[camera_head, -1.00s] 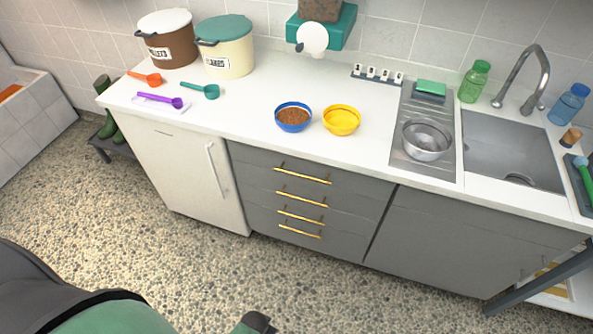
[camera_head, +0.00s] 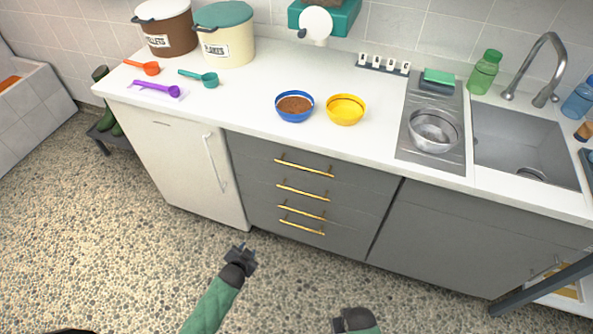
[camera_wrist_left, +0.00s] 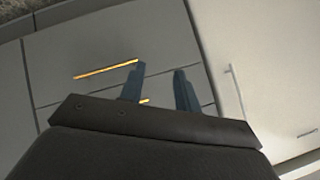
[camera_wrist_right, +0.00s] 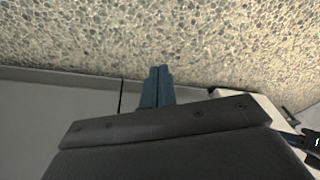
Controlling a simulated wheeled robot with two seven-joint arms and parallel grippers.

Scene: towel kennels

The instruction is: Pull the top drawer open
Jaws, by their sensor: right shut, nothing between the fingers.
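The top drawer (camera_head: 255,163) is the uppermost in a grey drawer stack under the counter and is closed flush. Its gold bar handle (camera_head: 303,168) is free, with no gripper touching it. My left gripper (camera_head: 242,253) is in front of and below the stack, apart from it. In the left wrist view its two fingers (camera_wrist_left: 161,72) are spread with nothing between them, and gold handles show beyond; which drawers they belong to is unclear. My right gripper (camera_head: 340,322) is low at the bottom edge; in the right wrist view its fingers (camera_wrist_right: 157,75) are together and empty.
Several closed lower drawers with gold handles (camera_head: 302,213) sit beneath. A white cabinet door (camera_head: 185,165) is left, a grey cabinet (camera_head: 450,240) right. A blue bowl (camera_head: 294,118) and a yellow bowl (camera_head: 346,122) stand on the counter above. The pebbled floor in front is clear.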

